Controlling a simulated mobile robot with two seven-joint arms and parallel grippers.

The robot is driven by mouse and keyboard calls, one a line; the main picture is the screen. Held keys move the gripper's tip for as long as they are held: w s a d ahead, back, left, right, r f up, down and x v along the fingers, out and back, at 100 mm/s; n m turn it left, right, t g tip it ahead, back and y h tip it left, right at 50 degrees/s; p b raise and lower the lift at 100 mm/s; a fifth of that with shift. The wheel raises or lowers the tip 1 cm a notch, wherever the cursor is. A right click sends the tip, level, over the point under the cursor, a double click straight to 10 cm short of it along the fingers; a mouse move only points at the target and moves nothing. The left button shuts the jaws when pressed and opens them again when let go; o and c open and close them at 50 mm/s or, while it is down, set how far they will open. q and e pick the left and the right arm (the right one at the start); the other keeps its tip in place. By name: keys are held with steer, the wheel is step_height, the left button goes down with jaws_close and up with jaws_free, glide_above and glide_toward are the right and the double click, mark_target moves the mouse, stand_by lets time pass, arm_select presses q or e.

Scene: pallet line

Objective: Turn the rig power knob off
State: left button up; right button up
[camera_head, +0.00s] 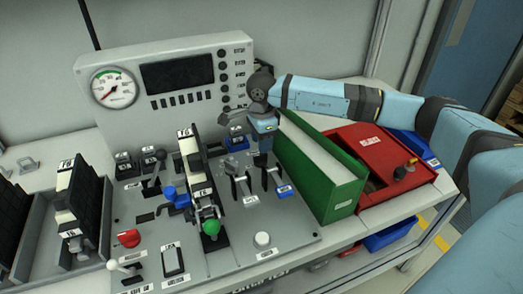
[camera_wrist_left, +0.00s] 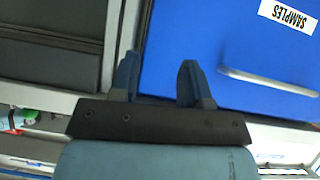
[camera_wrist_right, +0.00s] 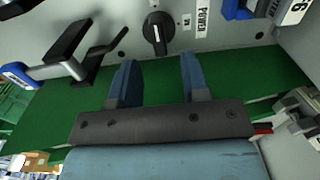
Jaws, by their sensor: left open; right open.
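The rig power knob (camera_wrist_right: 158,32) is a round black knob with a white pointer line, on the grey panel beside a POWER label (camera_wrist_right: 202,18), in the right wrist view. My right gripper (camera_wrist_right: 157,66) is open and empty. Its two blue fingers point at the knob, with the knob just beyond the gap between their tips. In the head view my right gripper (camera_head: 262,150) points down over the back right of the panel, and I cannot make out the knob there. My left gripper (camera_wrist_left: 158,70) is open and empty, in front of a blue SAMPLES drawer (camera_wrist_left: 245,70).
A green binder-like box (camera_head: 325,170) and a red case (camera_head: 385,165) stand right of the panel (camera_head: 215,258). Several levers, including a green-knobbed one (camera_head: 211,228), stand on it. A gauge console (camera_head: 130,55) rises behind.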

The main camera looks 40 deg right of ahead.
step_height(320, 180, up, 9)
stand_by(0.8)
